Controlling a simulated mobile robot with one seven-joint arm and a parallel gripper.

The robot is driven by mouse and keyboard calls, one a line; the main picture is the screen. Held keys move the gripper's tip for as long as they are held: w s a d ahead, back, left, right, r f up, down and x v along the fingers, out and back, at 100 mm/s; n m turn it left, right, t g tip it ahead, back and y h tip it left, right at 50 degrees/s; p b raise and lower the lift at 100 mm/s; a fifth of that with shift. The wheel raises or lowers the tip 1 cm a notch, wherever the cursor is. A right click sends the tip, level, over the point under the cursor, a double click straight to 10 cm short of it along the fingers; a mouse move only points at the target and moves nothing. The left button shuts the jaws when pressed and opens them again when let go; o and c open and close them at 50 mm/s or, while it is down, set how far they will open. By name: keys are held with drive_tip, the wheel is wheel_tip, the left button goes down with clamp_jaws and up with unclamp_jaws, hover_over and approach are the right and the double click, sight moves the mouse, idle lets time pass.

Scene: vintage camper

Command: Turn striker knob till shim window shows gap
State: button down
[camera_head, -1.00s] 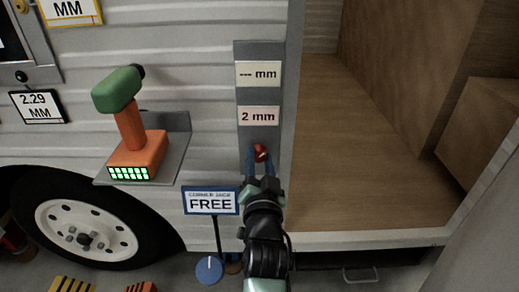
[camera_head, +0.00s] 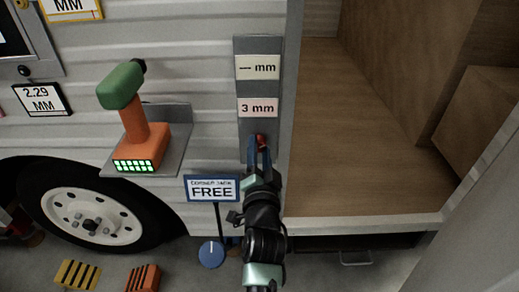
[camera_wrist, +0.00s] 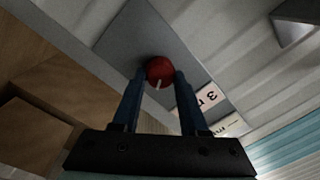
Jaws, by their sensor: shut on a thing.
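The red striker knob (camera_head: 261,140) sits on a grey vertical plate (camera_head: 244,130) beside the doorway. My gripper (camera_head: 260,150) is shut on the knob, a blue finger on each side. The wrist view shows the round red knob (camera_wrist: 159,71), with a pale pointer line on it, between my fingertips (camera_wrist: 160,80). Above the knob, a pinkish label (camera_head: 258,107) reads "3 mm". Higher on the plate, a cream window (camera_head: 258,67) shows dashes and "mm", with no number.
An orange and green cordless drill (camera_head: 140,125) stands on a grey shelf left of the plate. A "CORNER JACK FREE" sign (camera_head: 212,188) and a blue dial (camera_head: 211,254) are below left. The open doorway (camera_head: 350,140) is to the right.

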drive_tip(key=shift+c, duration=2.2)
unclamp_jaws()
drive_tip(key=s+p, duration=0.4)
drive_tip(key=s, duration=0.9)
drive_tip(key=shift+d+f, duration=0.15)
drive_tip(key=shift+f, duration=0.1)
drive_tip(key=shift+w, duration=0.1)
